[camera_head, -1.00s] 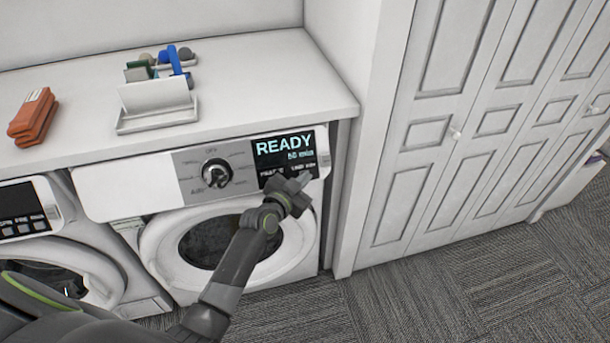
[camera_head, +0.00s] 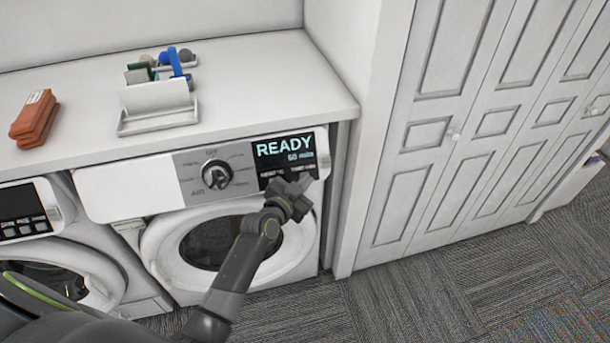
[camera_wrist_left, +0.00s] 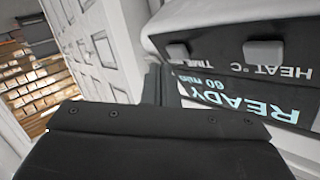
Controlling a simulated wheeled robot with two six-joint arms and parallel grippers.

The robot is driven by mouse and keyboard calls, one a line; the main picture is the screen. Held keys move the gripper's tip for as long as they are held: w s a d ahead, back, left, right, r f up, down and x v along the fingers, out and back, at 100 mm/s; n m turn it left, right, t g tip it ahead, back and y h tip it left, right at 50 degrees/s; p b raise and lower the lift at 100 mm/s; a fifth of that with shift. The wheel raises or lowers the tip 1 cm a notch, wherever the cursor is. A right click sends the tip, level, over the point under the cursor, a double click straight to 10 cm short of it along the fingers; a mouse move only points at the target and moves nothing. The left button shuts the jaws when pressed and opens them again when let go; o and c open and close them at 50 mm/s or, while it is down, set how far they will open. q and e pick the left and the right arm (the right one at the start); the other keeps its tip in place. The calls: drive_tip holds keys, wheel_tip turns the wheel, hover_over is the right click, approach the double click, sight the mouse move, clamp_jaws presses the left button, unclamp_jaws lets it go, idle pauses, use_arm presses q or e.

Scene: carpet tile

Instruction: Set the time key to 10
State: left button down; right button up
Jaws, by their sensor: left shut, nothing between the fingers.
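The washer-like machine's dark display (camera_head: 285,155) reads READY and 60 min. In the left wrist view the same display (camera_wrist_left: 235,105) appears upside down. There a grey square time key (camera_wrist_left: 177,50) sits by the TIME label, and a wider heat key (camera_wrist_left: 263,52) sits by the HEAT °C label. My left gripper (camera_head: 301,184) is shut and empty, at the lower right of the panel and covering the keys in the head view. It also shows dark in the wrist view (camera_wrist_left: 155,85). Whether it touches the time key cannot be told. My right gripper is out of view.
A round dial (camera_head: 216,174) is left of the display. A second machine (camera_head: 40,240) is at left. White closet doors (camera_head: 440,130) stand at right over open carpet (camera_head: 440,290).

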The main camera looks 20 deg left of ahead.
use_arm(q)
drive_tip(key=s, duration=0.1)
drive_tip(key=s+d+r+p, duration=0.2)
drive_tip(key=shift+s+d+r, duration=0.15)
drive_tip(key=shift+s+d, duration=0.1)
drive_tip(key=shift+s, duration=0.1)
idle(2.9)
drive_tip(key=s+d+r, duration=0.1)
drive_tip(key=s+d, duration=0.1)
drive_tip(key=shift+s+r+p, duration=0.4)
drive_tip(key=shift+a, duration=0.1)
